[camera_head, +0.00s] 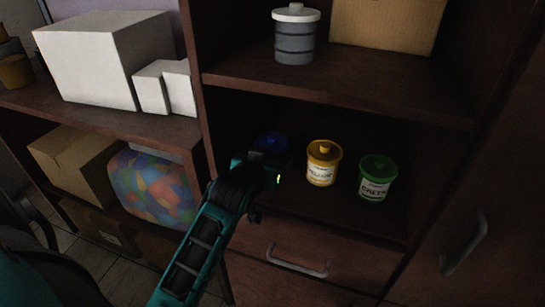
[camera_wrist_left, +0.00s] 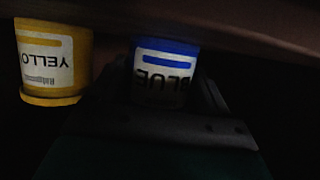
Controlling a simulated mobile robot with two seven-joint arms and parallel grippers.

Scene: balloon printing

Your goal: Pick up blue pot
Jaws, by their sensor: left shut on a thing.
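The blue pot (camera_head: 271,141) stands on the lower shelf of the dark wooden cabinet, at the left of a row of pots. My left gripper (camera_head: 268,158) reaches in front of it and hides most of it in the head view. In the left wrist view the blue pot (camera_wrist_left: 165,70) appears upside down with its "BLUE" label facing the camera. The left gripper (camera_wrist_left: 168,105) is shut on it. Whether the pot touches the shelf is too dark to tell. My right gripper is not in view.
A yellow pot (camera_head: 323,163) stands close to the right of the blue one, with a green pot (camera_head: 377,178) further right. The upper shelf (camera_head: 340,88) overhangs them and holds a grey canister (camera_head: 295,34) and a cardboard box (camera_head: 388,22). A cabinet side wall is close on the left.

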